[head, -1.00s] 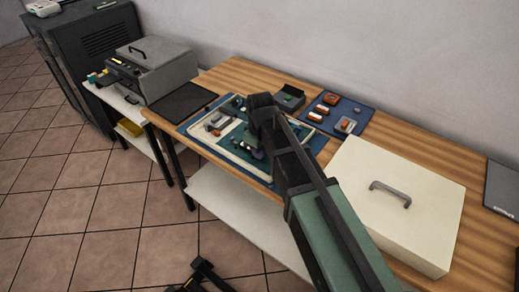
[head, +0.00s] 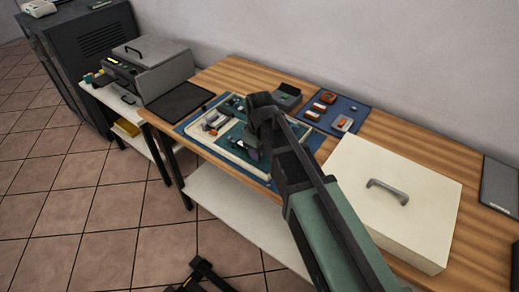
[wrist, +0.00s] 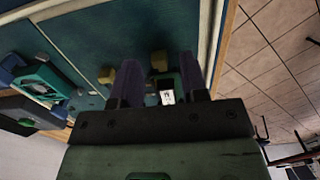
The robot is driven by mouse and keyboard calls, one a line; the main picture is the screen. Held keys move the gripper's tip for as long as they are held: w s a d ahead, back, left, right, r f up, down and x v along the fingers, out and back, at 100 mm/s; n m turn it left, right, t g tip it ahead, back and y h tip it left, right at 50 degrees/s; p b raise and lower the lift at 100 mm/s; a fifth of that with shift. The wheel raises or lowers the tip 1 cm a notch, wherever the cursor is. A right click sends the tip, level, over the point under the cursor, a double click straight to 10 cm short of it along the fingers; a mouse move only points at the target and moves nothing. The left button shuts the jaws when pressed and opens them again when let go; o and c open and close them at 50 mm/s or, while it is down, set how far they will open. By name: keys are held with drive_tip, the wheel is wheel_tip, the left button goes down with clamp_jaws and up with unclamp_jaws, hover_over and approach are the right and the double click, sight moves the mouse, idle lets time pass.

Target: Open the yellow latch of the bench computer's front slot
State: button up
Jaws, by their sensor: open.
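The bench computer (head: 187,135) is an open, cream-rimmed case with a teal board inside, lying on the wooden bench. My gripper (head: 250,152) is over the board's right part, and my arm hides much of that side. In the wrist view, my gripper (wrist: 160,65) has its two dark purple fingers spread apart, with nothing held between them. I cannot tell which is the latch, or whether a finger touches either block.
A cream box with a grey handle (head: 410,200) stands right of my arm.

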wheel_tip(320, 180, up, 6)
drive_tip(key=p, duration=0.5)
drive_tip(key=shift+p, duration=0.35)
drive_tip(key=shift+f, duration=0.1)
